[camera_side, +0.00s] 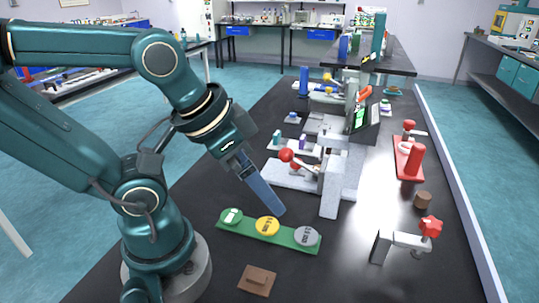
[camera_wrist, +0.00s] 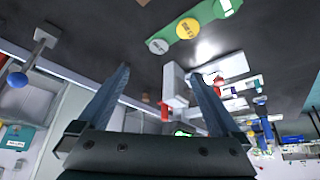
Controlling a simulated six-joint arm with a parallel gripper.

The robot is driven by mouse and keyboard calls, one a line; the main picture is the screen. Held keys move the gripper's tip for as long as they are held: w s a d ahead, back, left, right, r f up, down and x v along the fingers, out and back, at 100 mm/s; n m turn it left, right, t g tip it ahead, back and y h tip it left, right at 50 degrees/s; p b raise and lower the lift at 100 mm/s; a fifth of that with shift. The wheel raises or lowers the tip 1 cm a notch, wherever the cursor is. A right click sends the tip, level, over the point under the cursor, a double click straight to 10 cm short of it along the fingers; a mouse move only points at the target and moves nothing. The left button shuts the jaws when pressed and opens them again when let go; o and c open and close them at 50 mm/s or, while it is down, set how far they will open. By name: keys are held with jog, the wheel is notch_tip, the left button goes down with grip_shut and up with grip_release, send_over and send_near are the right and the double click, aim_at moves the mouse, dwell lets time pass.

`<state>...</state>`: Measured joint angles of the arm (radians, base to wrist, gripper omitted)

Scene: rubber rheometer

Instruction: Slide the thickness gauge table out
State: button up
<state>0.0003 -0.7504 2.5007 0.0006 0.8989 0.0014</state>
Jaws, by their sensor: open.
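My gripper (camera_side: 279,211) is open in the side view, its fingers pointing down and right above the bench beside the green tray. In the wrist view my gripper (camera_wrist: 159,72) shows two spread blue-grey fingers with nothing held between them. A pale grey instrument with a flat base plate (camera_side: 270,174), a red ball knob (camera_side: 287,155) and a grey upright block (camera_side: 333,188) stands just beyond the fingers. It looks like the thickness gauge, but I cannot tell which part is its sliding table. My gripper appears apart from it. The wrist view shows pale blocks (camera_wrist: 175,88) beyond the fingers.
The green tray (camera_side: 250,234) with several round pieces lies close below the fingers. A brown block (camera_side: 257,280) is at the front. A red-knobbed clamp (camera_side: 405,241), brown cylinder (camera_side: 422,200) and red stand (camera_side: 408,170) are to the right. More instruments stand behind. The bench's front middle has bare room.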

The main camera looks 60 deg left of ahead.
dwell(0.4)
jog(key=c, duration=0.5)
jog(key=w+a+r+m, duration=0.1)
jog(key=w+a+m, duration=0.15)
jog(key=w, duration=0.45)
jog(key=w+a+r+m, duration=0.1)
jog(key=w+a+r, duration=0.15)
jog(key=w, duration=0.45)
jog(key=shift+w+a+f+n+g, duration=0.2)
jog(key=shift+w+a+f+n, duration=0.45)
jog(key=shift+a+f, duration=1.85)
jog(key=shift+w+a+f+n+g, duration=0.2)
jog(key=shift+w+a+f+n, duration=0.4)
jog(key=shift+a+f, duration=1.8)
jog(key=shift+w+a+f+n+g, duration=0.2)
jog(key=shift+w+a+f+n, duration=0.45)
jog(key=shift+a+f, duration=1.85)
jog(key=shift+w+d+f, duration=0.15)
jog(key=shift+d+f, duration=0.2)
jog(key=shift+d, duration=0.05)
